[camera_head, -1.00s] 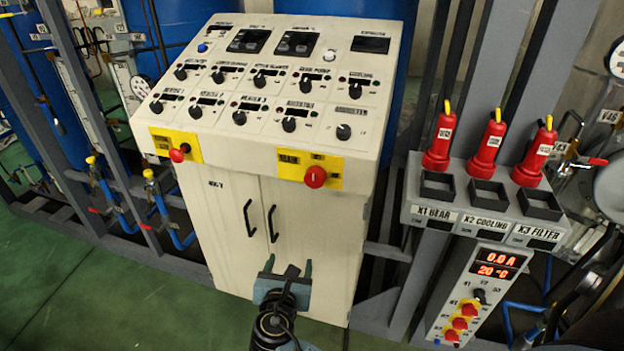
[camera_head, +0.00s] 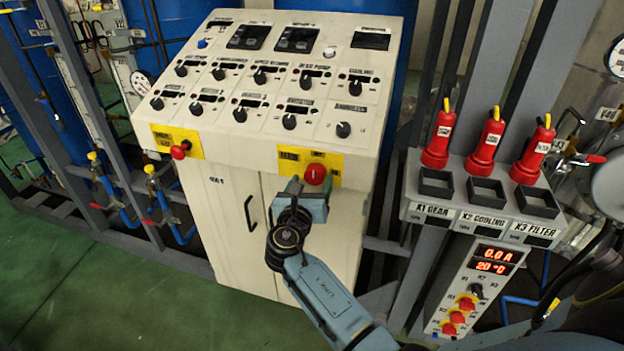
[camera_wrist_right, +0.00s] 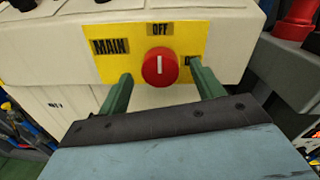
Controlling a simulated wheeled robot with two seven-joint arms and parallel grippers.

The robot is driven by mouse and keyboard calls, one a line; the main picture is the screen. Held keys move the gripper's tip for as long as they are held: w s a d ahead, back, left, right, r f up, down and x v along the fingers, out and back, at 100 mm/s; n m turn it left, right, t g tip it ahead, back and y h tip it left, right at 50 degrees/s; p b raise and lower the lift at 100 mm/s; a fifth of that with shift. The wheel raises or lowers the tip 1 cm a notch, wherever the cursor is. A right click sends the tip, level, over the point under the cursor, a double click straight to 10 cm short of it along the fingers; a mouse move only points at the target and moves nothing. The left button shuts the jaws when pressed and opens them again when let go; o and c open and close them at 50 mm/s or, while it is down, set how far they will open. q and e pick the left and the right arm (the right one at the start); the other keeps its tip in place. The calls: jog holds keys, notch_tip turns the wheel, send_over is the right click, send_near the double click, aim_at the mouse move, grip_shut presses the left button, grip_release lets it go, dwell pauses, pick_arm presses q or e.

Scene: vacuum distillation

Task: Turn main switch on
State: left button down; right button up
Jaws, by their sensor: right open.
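The main switch (camera_head: 315,174) is a red round knob on a yellow plate (camera_head: 289,160) at the lower right of the cream control cabinet's front. In the right wrist view the knob (camera_wrist_right: 159,70) shows a white mark pointing up toward the "OFF" label, with "MAIN" at left and a partly hidden label at right. My right gripper (camera_head: 312,187) is just in front of and below the knob. Its green fingers (camera_wrist_right: 160,85) are open, one on each side of the knob, with gaps to it. The left gripper is not in view.
Another red knob (camera_head: 180,151) sits on a yellow plate at the cabinet's left. The sloped panel above carries several black knobs and displays. At right stands a grey rack (camera_head: 484,205) with red plugs (camera_head: 486,147). Cabinet door handles (camera_head: 250,214) are below.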

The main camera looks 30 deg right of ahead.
jog(key=shift+w+d, duration=0.5)
jog(key=shift+d, duration=0.05)
jog(key=c, duration=1)
